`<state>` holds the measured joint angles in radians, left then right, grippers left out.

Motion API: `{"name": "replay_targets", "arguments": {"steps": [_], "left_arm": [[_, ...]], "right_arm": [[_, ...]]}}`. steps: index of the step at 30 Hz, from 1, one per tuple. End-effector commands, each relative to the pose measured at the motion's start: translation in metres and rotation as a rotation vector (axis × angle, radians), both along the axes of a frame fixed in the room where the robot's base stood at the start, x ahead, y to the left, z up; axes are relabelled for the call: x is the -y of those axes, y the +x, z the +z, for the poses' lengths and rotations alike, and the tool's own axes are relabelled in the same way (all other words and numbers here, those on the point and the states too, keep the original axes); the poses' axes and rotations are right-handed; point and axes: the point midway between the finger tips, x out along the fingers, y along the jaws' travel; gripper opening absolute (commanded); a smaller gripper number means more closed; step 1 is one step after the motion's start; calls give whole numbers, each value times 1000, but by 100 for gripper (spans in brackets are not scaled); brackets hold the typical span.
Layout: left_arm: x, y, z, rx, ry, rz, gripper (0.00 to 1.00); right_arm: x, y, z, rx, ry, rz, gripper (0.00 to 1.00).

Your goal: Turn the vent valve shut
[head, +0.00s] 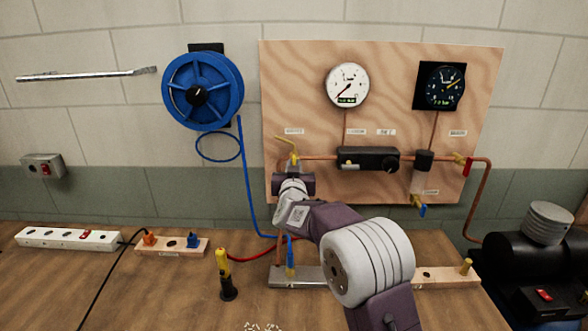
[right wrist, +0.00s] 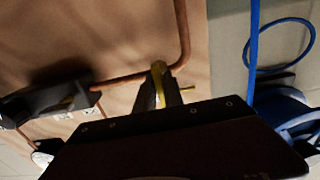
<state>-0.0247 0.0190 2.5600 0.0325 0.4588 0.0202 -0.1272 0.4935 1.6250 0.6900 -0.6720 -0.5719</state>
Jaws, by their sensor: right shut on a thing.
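A yellow-handled valve (head: 289,146) sits on the copper pipe at the left of the wooden board; I take it for the vent valve. Its yellow handle also shows in the right wrist view (right wrist: 158,68). My right gripper (right wrist: 160,92) is shut on this handle, with one dark finger on each side. In the head view the right arm reaches up in front of the board, and the gripper body covers the lower part of the valve. The small label beside it is too small to read. My left gripper is not in view.
The board (head: 390,60) carries a white gauge (head: 347,85), a dark gauge (head: 440,86), a black regulator block (head: 368,159), a red-handled valve (head: 464,163) and a blue-handled valve (head: 420,208). A blue hose reel (head: 203,91) hangs left. A yellow-black tool (head: 225,273) stands on the bench.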

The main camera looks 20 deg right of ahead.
Motion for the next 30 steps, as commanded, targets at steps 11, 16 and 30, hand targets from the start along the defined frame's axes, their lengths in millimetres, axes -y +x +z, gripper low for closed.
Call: {"name": "replay_targets", "arguments": {"steps": [11, 16, 30], "left_arm": [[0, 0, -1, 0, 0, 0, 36], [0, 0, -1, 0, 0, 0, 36], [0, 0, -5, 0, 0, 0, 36]], "right_arm": [[-1, 0, -7, -10, 15, 2, 0], [-1, 0, -7, -10, 15, 2, 26], [-5, -13, -3, -1, 14, 3, 31]]}}
